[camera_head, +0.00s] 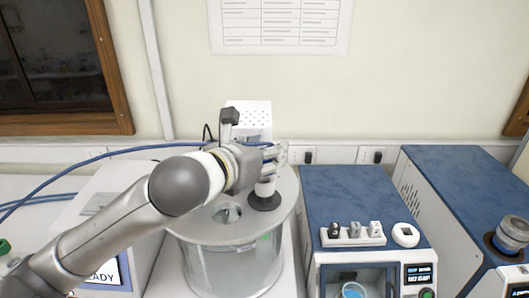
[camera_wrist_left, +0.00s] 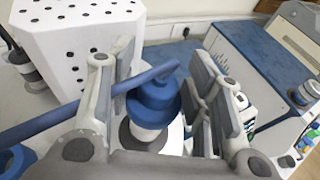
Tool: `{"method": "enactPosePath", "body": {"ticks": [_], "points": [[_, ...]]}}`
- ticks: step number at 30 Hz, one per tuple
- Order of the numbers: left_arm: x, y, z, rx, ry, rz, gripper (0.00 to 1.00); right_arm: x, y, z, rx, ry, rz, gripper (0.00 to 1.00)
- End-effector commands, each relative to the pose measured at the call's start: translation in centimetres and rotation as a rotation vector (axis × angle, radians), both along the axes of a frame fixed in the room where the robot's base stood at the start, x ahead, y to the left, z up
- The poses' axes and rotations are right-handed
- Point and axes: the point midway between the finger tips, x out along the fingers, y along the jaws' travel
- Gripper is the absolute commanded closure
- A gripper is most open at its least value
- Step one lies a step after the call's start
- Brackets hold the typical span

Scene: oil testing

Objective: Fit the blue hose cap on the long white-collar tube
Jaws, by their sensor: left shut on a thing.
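My left gripper (camera_head: 274,156) is over the right part of the round metal vessel's lid. In the left wrist view, the fingers of this gripper (camera_wrist_left: 163,78) are on either side of the blue hose cap (camera_wrist_left: 155,97) and shut on it. The cap is upright, with its blue hose running off to the left. The white-collar tube (camera_head: 265,188) stands directly below the gripper in a black ring on the lid. Its white collar (camera_wrist_left: 148,136) shows right under the cap. I cannot tell whether the cap is fully seated. My right gripper is out of view.
The metal vessel (camera_head: 217,254) has another opening (camera_head: 226,213) in its lid. A white perforated box (camera_head: 251,116) stands behind; it is close to the left finger in the wrist view (camera_wrist_left: 75,45). A blue-topped machine (camera_head: 352,195) stands to the right. The blue hose (camera_head: 100,157) crosses the back left.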

Motion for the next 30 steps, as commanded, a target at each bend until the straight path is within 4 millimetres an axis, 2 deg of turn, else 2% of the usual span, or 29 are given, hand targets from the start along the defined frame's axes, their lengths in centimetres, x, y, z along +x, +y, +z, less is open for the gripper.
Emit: {"method": "enactPosePath", "body": {"ticks": [21, 22, 23, 30], "points": [[-0.01, 0.01, -0.1, -0.001, 0.0, 0.0, 0.74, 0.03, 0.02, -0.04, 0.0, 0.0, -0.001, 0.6], [-0.01, 0.0, -0.07, -0.001, 0.0, 0.0, 0.5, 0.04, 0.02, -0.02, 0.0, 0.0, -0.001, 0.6], [-0.01, 0.0, -0.06, -0.001, 0.0, 0.0, 0.46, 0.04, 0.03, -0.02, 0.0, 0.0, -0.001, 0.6], [-0.01, 0.0, -0.06, 0.0, 0.0, 0.0, 0.45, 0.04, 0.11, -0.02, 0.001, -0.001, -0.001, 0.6]]}}
